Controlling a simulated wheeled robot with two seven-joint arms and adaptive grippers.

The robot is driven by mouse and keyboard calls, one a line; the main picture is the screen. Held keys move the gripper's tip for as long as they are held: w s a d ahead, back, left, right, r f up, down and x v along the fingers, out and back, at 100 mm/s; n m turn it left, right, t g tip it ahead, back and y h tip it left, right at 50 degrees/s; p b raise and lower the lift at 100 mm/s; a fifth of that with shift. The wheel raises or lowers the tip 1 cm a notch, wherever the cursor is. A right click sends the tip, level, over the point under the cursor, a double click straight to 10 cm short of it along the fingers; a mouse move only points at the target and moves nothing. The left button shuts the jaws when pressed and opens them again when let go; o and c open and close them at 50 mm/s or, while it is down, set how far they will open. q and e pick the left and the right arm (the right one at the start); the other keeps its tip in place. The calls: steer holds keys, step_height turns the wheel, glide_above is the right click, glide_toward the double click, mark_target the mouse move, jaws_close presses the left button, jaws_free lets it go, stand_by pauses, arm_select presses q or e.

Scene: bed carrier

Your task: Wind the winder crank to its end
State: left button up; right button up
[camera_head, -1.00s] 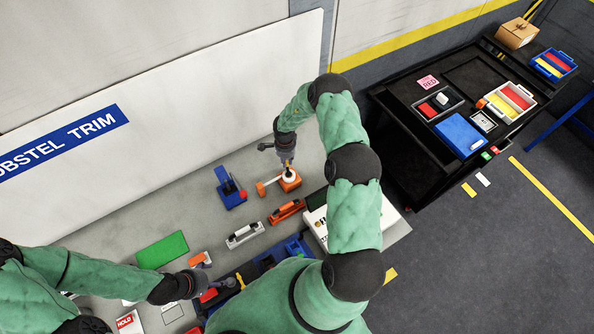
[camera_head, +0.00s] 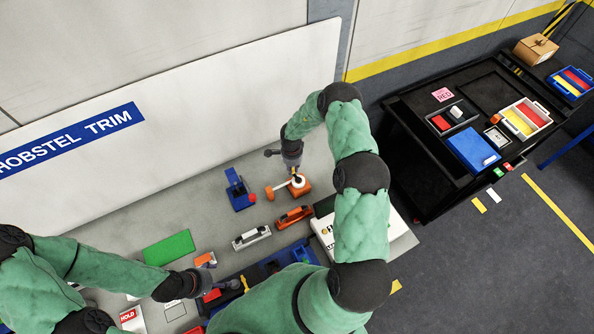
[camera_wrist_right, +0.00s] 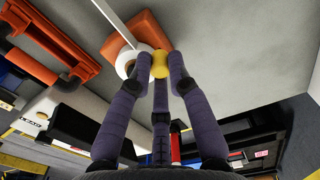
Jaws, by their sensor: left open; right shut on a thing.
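The winder (camera_head: 304,190) is an orange block with a white round top on the grey bench, in the middle of the head view. It also shows in the right wrist view (camera_wrist_right: 128,36), where a white disc (camera_wrist_right: 143,58) sits against it. My right gripper (camera_head: 296,174) is above the winder. In the right wrist view its fingers (camera_wrist_right: 160,65) are shut on the yellow crank knob (camera_wrist_right: 160,70) beside the disc. A thin white strip runs from the winder to a small orange end piece (camera_head: 269,193). My left gripper (camera_head: 236,284) is open, low over the blue tray.
A blue fixture with a red knob (camera_head: 240,190) stands left of the winder. Orange (camera_head: 294,217) and grey (camera_head: 251,237) handled parts lie in front. A green mat (camera_head: 169,248) lies further left. A white panel (camera_head: 180,130) stands behind the bench.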

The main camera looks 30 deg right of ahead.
steer(key=shift+s+a, duration=0.1)
steer(key=shift+a, duration=0.1)
steer(key=shift+s+a, duration=0.1)
steer(key=shift+a, duration=0.35)
steer(key=shift+s+a+p, duration=0.3)
steer(key=shift+a+p, duration=0.05)
steer(key=shift+a, duration=0.1)
steer(key=shift+s, duration=0.1)
steer(key=shift+s+a, duration=0.25)
steer(key=shift+a, duration=0.05)
stand_by(0.3)
steer(key=shift+s+p, duration=0.1)
steer(key=shift+p, duration=0.2)
